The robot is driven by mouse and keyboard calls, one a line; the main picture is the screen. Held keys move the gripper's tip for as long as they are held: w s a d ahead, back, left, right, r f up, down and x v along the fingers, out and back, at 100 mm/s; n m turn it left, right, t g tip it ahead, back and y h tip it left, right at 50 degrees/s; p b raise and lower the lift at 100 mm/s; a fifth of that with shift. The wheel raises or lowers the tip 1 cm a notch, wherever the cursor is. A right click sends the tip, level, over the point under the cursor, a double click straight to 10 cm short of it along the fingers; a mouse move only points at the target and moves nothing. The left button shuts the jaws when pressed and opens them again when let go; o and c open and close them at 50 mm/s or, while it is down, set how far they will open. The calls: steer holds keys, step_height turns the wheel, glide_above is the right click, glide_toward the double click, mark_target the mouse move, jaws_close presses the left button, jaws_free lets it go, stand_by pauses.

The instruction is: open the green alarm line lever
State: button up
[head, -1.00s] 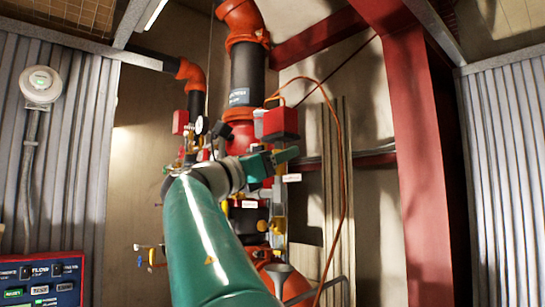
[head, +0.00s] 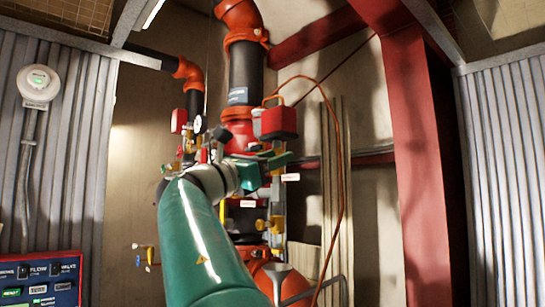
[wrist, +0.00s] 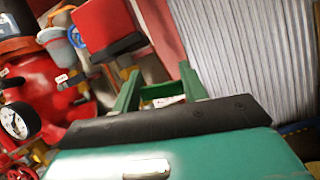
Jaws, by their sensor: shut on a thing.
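My gripper (wrist: 160,88) reaches into the red pipework with its two green fingers. In the wrist view the fingers are shut on a short green bar between them, which looks like the green alarm line lever (wrist: 158,91). The fingers and bar share a colour, and the lever's far parts are hidden. In the head view my gripper (head: 284,160) is at the pipework, just below a red box (head: 279,122). The lever cannot be told from the fingers there. A white tag (head: 290,177) hangs just below the fingers.
A pressure gauge (head: 199,124) and small valves stand left of the gripper. An orange hose (head: 341,165) loops at its right. A red steel column (head: 425,160) stands further right. A control panel (head: 40,280) is at lower left.

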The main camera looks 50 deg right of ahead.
steer(key=m+g, duration=0.1)
steer(key=m, duration=0.1)
steer(key=f+m+y, duration=0.1)
steer(key=m, duration=0.1)
steer(key=m+g, duration=0.1)
steer(key=m, duration=0.1)
steer(key=shift+w+f+g+y, duration=0.25)
steer(key=shift+f+g+y, duration=0.05)
steer(key=shift+w+d+f+m+g+y, duration=0.15)
steer(key=shift+w+f+m+y, duration=0.5)
steer(key=shift+m, duration=1.5)
steer(key=shift+w+d+f+m+g+y, duration=0.1)
steer(key=shift+w+f+m+g+y, duration=0.15)
steer(key=shift+m+y, duration=1.35)
steer(key=shift+w+d+f+m+g+y, duration=0.15)
steer(key=shift+w+f+m, duration=0.3)
steer(key=shift+m, duration=2.3)
steer(key=shift+w+r, duration=0.1)
steer(key=shift+w, duration=0.05)
steer(key=o, duration=1)
steer(key=shift+a, duration=0.1)
